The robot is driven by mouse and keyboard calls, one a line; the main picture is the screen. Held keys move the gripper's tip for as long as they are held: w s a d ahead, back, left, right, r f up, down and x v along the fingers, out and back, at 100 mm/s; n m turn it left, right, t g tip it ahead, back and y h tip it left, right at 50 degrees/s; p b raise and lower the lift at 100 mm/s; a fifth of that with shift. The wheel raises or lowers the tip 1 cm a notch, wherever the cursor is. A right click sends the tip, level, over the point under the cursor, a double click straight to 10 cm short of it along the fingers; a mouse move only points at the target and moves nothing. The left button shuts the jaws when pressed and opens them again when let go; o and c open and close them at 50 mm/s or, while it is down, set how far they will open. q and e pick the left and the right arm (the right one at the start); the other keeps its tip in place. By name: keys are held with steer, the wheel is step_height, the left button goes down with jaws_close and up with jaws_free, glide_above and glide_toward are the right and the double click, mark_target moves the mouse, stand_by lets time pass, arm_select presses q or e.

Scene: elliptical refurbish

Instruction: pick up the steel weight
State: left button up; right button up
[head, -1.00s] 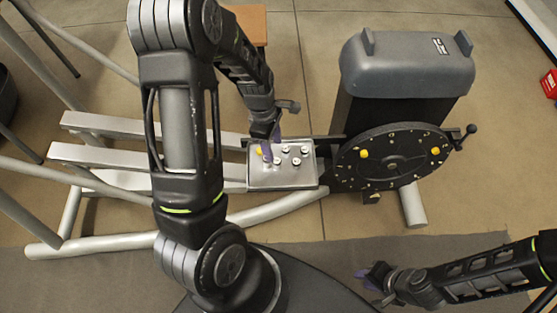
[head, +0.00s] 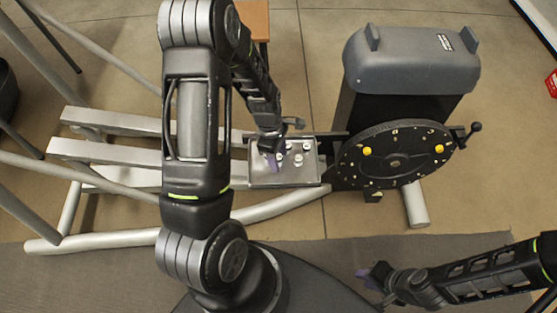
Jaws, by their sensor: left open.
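Several small silver round pieces (head: 298,160) sit on a grey metal tray (head: 255,180) beside the dial wheel. I cannot tell which one is the steel weight, as they look alike at this size. My right gripper (head: 372,274) is low on the right, away from the tray. Its purple fingers are too small to judge.
A black dial wheel (head: 395,163) with two yellow pieces (head: 367,151) and a side crank (head: 475,128) stands right of the tray. A grey-topped housing (head: 410,65) rises behind it. Pale rails (head: 120,150) run left. The grey mat (head: 320,255) in front has free room.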

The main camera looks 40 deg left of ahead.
arm_select(q)
steer(key=shift+f, duration=0.15)
steer(key=shift+c, duration=0.2)
stand_by(0.3)
jaws_close()
stand_by(0.4)
